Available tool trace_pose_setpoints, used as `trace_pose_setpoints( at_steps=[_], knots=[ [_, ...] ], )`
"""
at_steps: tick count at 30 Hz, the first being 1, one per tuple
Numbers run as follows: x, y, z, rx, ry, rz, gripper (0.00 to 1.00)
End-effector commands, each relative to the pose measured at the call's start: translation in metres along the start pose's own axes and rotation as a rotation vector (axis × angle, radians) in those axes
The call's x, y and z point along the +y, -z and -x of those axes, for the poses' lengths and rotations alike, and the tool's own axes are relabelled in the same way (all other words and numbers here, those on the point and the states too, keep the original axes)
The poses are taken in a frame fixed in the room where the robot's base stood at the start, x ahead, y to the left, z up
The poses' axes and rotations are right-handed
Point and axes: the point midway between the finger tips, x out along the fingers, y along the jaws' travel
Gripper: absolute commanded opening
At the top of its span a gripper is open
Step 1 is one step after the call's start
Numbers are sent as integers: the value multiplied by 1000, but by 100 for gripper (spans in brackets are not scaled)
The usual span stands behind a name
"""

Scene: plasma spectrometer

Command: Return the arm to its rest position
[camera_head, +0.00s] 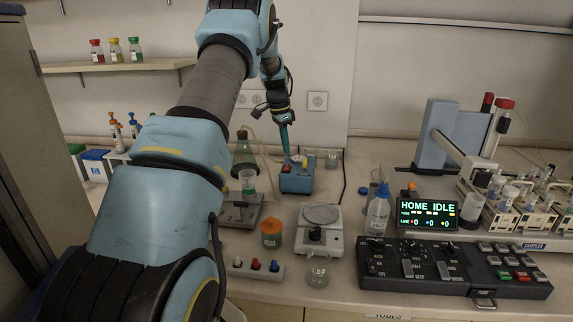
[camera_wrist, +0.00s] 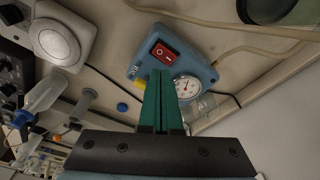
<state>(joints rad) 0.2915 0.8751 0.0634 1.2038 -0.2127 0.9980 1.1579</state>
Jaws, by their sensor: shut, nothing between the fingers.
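My gripper (camera_head: 285,140) hangs from my arm over the back of the bench, pointing down at a small blue box. In the wrist view my gripper (camera_wrist: 160,76) shows two long green fingers pressed together with nothing between them. Below the fingertips is the blue box (camera_head: 297,181) with a red switch and a round gauge; it also shows in the wrist view (camera_wrist: 200,62). I cannot tell whether the fingertips touch the box. My arm reaches across the left half of the head view and hides part of the bench.
A balance (camera_head: 319,228), an orange-lidded jar (camera_head: 271,233) and a flask (camera_head: 243,156) stand near my arm. A wash bottle (camera_head: 377,212), a display (camera_head: 427,214) reading HOME IDLE and a black control panel (camera_head: 450,266) are at right. Vials stand on the wall shelf (camera_head: 120,67).

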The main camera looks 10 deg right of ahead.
Motion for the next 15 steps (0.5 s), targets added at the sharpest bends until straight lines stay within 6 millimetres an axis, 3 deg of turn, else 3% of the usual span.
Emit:
trace_pose_setpoints(
  at_steps=[5,15],
  knots=[
    [0,2,15,0,1,0,0],
    [0,1,15,-1,0,4,0]
  ],
)
